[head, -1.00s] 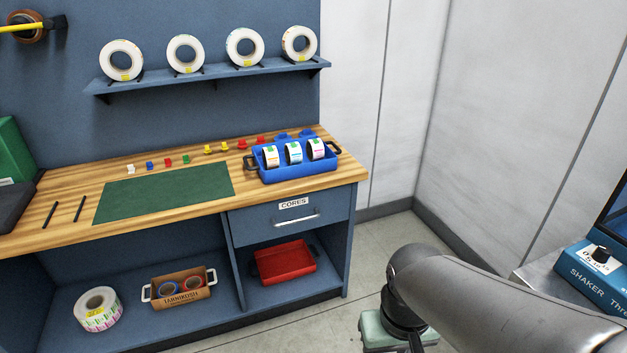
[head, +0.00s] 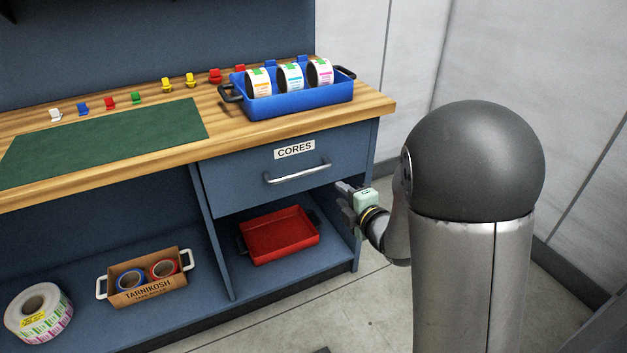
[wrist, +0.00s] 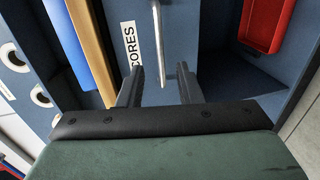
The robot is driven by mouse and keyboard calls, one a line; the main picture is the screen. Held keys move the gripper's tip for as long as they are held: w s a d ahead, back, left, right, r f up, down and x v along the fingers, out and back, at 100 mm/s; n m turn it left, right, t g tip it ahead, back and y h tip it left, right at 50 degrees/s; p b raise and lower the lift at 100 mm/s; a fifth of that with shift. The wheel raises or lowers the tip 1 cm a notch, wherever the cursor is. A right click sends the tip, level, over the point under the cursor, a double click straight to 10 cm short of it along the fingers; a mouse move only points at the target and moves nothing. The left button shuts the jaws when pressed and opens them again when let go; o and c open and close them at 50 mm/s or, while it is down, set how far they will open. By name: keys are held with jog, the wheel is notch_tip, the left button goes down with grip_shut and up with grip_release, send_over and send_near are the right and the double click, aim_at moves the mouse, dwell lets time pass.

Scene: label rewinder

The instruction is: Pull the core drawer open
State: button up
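The core drawer (head: 240,172) is a blue-grey front under the wooden bench top, with a white CORES label (head: 294,149) and a silver bar handle (head: 297,172). It looks shut. My gripper (head: 342,192) is to the right of the handle and a little below it in the head view, apart from it. In the wrist view my gripper (wrist: 158,88) is open, its two dark fingers pointing at the drawer front. The handle (wrist: 157,40) stands upright in that view, beyond and between the fingertips. Nothing is held.
A blue bin (head: 300,103) with several label rolls stands on the bench top (head: 386,103) above the drawer. A red tray (head: 278,236) sits on the shelf below it. A cardboard box (head: 148,281) and a label roll (head: 40,312) are at lower left. The floor before the drawer is clear.

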aim_at(314, 171)
jog(key=b+x, duration=0.1)
jog(key=x, duration=1.6)
jog(key=shift+d+r+b, duration=0.1)
jog(key=shift+d+b, duration=0.05)
jog(key=shift+b, duration=0.15)
grip_shut()
